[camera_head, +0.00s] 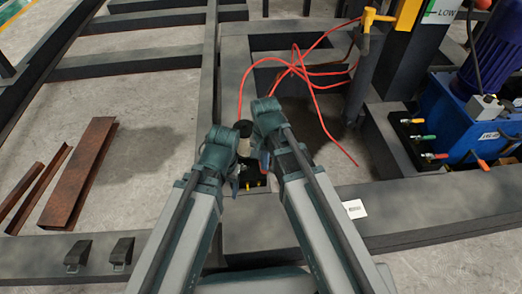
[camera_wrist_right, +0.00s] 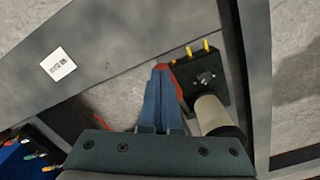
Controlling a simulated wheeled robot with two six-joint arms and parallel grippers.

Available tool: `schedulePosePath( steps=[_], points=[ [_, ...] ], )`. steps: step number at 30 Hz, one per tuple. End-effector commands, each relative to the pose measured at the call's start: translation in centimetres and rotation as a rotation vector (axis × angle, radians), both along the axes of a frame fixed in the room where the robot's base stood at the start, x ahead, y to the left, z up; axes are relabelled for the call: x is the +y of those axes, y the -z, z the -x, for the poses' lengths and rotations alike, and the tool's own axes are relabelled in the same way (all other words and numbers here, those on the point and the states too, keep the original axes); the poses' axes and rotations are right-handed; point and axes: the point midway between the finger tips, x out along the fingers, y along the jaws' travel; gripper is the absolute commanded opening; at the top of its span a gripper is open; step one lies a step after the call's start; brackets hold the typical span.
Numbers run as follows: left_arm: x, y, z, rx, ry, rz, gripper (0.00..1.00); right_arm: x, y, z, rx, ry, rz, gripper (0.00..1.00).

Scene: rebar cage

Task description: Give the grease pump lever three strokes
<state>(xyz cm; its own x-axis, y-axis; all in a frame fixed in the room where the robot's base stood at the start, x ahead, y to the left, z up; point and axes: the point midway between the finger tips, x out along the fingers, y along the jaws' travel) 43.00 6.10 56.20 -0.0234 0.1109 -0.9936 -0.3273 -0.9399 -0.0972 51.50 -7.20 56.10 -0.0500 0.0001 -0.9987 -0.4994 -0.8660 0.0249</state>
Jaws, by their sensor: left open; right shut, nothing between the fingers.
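The grease pump has a pale cylinder with a black cap (camera_head: 244,129) in the head view, between my two wrists. Its black base with yellow fittings (camera_head: 255,184) shows below. In the right wrist view the pale cylinder (camera_wrist_right: 214,115) stands on the black base (camera_wrist_right: 205,78), right of my fingers. My right gripper (camera_wrist_right: 163,72) is shut and empty beside the pump. A red part (camera_wrist_right: 178,84) shows at its fingertips; I cannot tell whether it is the lever. My left gripper (camera_head: 239,178) is open, close to the pump's left side and partly hidden.
Red hoses (camera_head: 297,70) loop behind the pump. A blue hydraulic unit (camera_head: 450,120) with coloured valve handles stands at right. Rusty steel angles (camera_head: 82,172) lie at left. A white label (camera_head: 354,208) is on the dark frame beam (camera_head: 430,207).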

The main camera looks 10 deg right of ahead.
Motion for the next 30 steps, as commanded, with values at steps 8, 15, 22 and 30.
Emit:
schedulePosePath(
  steps=[8, 15, 22, 30],
  points=[
    [0.0, 0.6, 0.0, 0.000, 0.000, 0.000, 0.71, 0.0, 0.6, 0.4, -0.001, 0.000, 0.000, 0.00],
    [0.0, 0.8, 0.0, 0.000, 0.000, 0.000, 0.71, 0.0, 0.8, 0.5, 0.000, 0.000, 0.000, 0.00],
    [0.0, 1.9, 0.0, 0.000, 0.000, 0.000, 0.71, 0.0, 1.9, 1.1, 0.000, 0.000, 0.000, 0.00],
    [0.0, 1.8, 0.0, 0.000, 0.000, 0.000, 0.71, 0.0, 1.8, 1.1, 0.000, 0.000, 0.000, 0.00]
  ],
)
